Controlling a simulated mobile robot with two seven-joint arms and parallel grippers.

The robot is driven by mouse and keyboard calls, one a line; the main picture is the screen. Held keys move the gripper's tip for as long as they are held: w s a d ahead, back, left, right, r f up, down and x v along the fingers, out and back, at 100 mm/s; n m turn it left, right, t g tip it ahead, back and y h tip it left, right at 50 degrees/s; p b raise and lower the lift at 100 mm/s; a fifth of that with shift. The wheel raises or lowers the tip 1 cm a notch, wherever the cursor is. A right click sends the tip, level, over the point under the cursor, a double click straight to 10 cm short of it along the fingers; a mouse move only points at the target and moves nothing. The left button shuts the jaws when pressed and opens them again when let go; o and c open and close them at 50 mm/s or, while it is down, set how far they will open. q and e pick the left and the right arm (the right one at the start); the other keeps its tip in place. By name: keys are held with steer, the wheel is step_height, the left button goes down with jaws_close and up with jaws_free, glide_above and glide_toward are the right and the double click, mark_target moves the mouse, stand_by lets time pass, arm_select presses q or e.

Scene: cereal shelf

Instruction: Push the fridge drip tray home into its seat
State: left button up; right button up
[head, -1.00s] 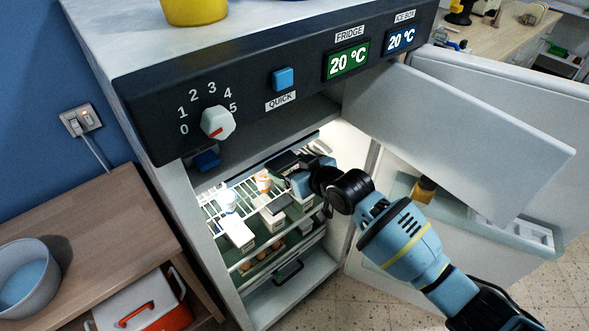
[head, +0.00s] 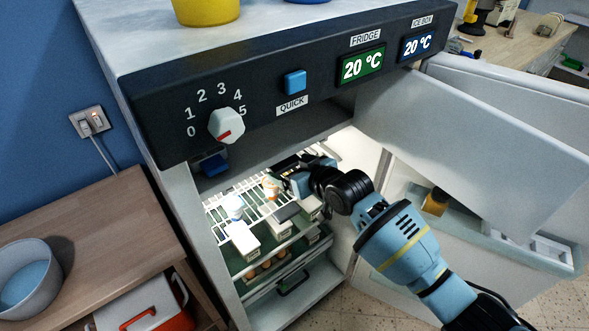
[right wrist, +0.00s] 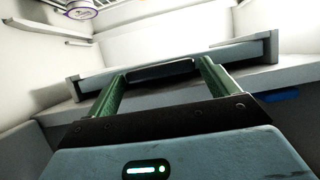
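In the right wrist view the drip tray (right wrist: 245,54) is a long grey-blue piece with raised ends, spanning the inside of the fridge on a pale ledge. A dark strip (right wrist: 160,71) shows at its middle, between my fingertips. My right gripper (right wrist: 164,68) has its two green fingers wide apart, tips at the tray's front; I cannot tell whether they touch it. In the head view my right gripper (head: 300,181) is inside the open fridge, above the wire shelf, and its arm and wrist hide most of the tray. My left gripper is out of view.
The wire shelf (head: 222,201) holds cartons (head: 242,240) and small bottles (head: 234,207) close to my gripper. Eggs (head: 265,268) lie below. The control panel (head: 265,100) overhangs the opening. The small inner door (head: 475,140) hangs open close to my right arm.

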steer(key=shift+o, duration=1.1)
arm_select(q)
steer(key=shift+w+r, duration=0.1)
arm_select(e)
steer(key=shift+v, duration=1.2)
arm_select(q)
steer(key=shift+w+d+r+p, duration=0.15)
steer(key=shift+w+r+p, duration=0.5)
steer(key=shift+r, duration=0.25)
arm_select(e)
steer(key=shift+v, duration=2.75)
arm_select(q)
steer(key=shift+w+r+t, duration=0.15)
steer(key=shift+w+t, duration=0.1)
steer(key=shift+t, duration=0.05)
